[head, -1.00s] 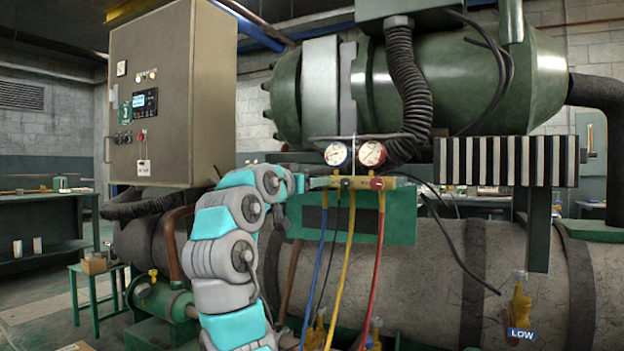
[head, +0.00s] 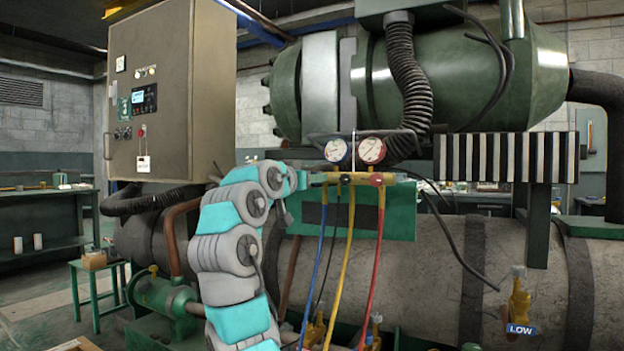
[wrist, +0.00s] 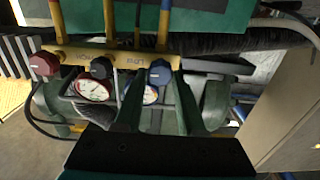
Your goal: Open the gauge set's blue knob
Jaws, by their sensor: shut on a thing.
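The gauge set's yellow manifold (head: 348,178) hangs level in front of the green compressor, with two round gauges above it and blue, yellow and red hoses below. The blue knob (wrist: 160,74) shows in the wrist view at the manifold's end, between my fingertips. My gripper (wrist: 161,70) is shut on the blue knob, one finger on each side. In the head view my gripper (head: 313,181) reaches the manifold's left end, and the blue knob is hidden there.
A control cabinet (head: 150,95) stands at the left. A striped panel (head: 506,158) is right of the gauges. A yellow valve tagged LOW (head: 519,305) is at the lower right. A green stool (head: 97,270) is on the floor at left.

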